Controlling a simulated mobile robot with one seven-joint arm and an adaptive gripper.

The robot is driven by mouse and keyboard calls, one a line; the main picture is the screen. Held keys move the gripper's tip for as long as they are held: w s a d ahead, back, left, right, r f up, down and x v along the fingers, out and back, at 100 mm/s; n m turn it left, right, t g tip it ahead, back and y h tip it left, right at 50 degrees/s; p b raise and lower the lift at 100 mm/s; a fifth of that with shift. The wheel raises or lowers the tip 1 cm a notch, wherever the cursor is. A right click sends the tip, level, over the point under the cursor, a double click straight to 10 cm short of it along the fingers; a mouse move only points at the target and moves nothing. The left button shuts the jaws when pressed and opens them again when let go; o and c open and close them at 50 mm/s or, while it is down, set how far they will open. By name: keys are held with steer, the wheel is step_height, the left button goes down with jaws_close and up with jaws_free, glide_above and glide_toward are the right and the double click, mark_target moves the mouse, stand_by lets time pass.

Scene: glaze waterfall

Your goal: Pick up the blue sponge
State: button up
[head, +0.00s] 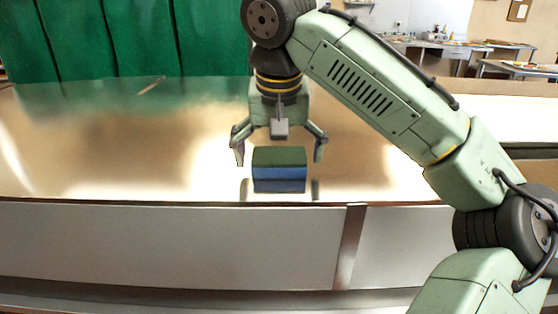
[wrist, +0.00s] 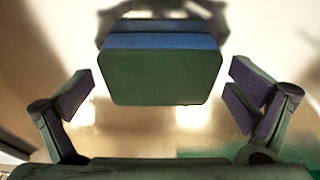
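The blue sponge (head: 279,172) lies on the shiny metal tabletop near its front edge. It has a dark green top layer over a blue body. My gripper (head: 280,150) is above it with its two fingers spread wide, one to each side of the sponge. In the wrist view, the sponge (wrist: 162,75) shows its green face and a blue strip along its far side. The fingertips of my gripper (wrist: 162,85) are apart from it, with a visible gap on both sides. Nothing is held.
The reflective tabletop (head: 120,150) is clear around the sponge, with its front edge (head: 180,203) just in front. A green curtain (head: 120,40) hangs at the back left. Other tables (head: 450,48) stand far off at the back right.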

mark_target(279, 152)
steer(key=c, duration=0.7)
steer(key=shift+r, duration=0.1)
steer(key=shift+r, duration=0.55)
step_height(279, 152, up, 2)
steer(key=shift+r+b, duration=0.1)
steer(key=shift+b, duration=0.4)
steer(key=shift+s+a+r+b, duration=0.25)
steer(key=shift+s+a+b, duration=0.5)
steer(key=shift+s, duration=1.8)
steer(key=shift+s+a+r+b, duration=0.35)
steer(key=shift+s+a, duration=0.6)
steer(key=shift+s, duration=1.55)
steer(key=shift+s+a+r+b, duration=0.15)
steer(key=shift+s+a+b, duration=0.65)
steer(key=shift+s, duration=1.75)
